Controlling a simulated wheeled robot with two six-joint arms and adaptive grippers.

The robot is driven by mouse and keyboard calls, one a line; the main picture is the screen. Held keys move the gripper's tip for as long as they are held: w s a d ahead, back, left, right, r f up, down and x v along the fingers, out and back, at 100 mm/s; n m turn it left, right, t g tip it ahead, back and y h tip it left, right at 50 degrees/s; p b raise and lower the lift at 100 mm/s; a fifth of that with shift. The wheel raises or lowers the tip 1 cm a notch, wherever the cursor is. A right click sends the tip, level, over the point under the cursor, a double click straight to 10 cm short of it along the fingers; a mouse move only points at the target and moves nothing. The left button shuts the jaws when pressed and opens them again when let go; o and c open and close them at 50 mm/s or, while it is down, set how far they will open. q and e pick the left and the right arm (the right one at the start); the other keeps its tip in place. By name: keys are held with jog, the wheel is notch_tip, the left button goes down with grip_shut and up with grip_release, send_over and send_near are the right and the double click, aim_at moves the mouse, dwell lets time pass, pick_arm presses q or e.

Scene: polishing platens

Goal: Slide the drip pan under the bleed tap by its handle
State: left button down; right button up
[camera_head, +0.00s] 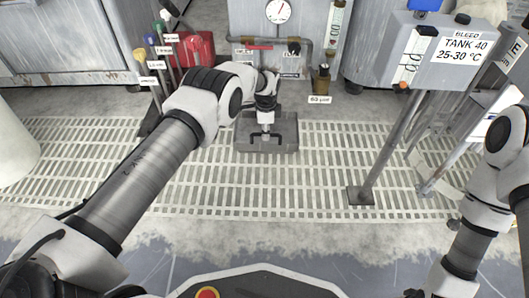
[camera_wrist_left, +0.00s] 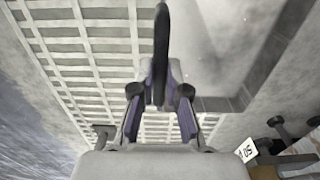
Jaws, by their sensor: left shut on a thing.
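The drip pan (camera_head: 285,140) is a dark grey, shallow square tray on the floor grating in the head view, below the gauge cabinet. Its dark handle (camera_head: 252,137) is on the near side. My left gripper (camera_head: 266,134) reaches down to it and is shut on the handle. In the left wrist view the handle (camera_wrist_left: 161,40) is a dark bar between the purple-padded fingers (camera_wrist_left: 161,95). Part of the pan (camera_wrist_left: 215,104) shows beside it. My right gripper is out of view.
A tag reading "SG port" (camera_head: 319,99) stands below the brass tap. A box labelled "BLEED TANK 40" (camera_head: 440,48) stands on a post with a foot plate (camera_head: 360,195) at right. A red can (camera_head: 197,50) and levers are at left. The grating (camera_head: 300,190) in front is clear.

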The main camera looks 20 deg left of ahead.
pick_arm(q)
jog(key=c, duration=1.1)
grip_release()
notch_tip(320, 180, up, 12)
